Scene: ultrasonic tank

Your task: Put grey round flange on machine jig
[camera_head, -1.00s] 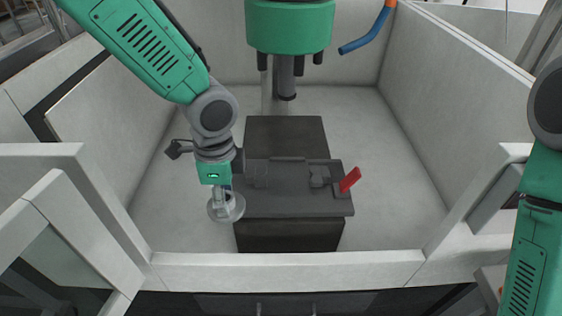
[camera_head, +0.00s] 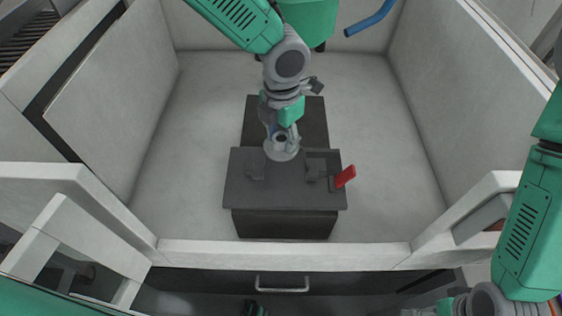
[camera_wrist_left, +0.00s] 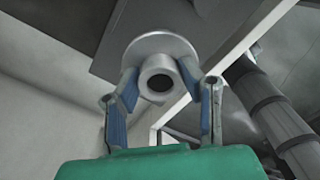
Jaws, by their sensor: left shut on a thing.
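The grey round flange (camera_head: 281,152) is a disc with a short hollow hub. My left gripper (camera_head: 283,133) is shut on its hub and holds it at the back edge of the dark machine jig (camera_head: 285,192). I cannot tell from the head view whether the flange touches the jig. In the left wrist view the flange (camera_wrist_left: 160,62) sits between the blue-padded fingers of the left gripper (camera_wrist_left: 160,88), and the dark jig shows behind it. My right gripper is not clearly visible; part of my right arm shows at the right edge.
A red lever (camera_head: 345,177) sticks up at the jig's right side, beside small dark clamp blocks (camera_head: 316,170). White enclosure walls (camera_head: 110,110) stand left and right, with a front rail (camera_head: 285,254).

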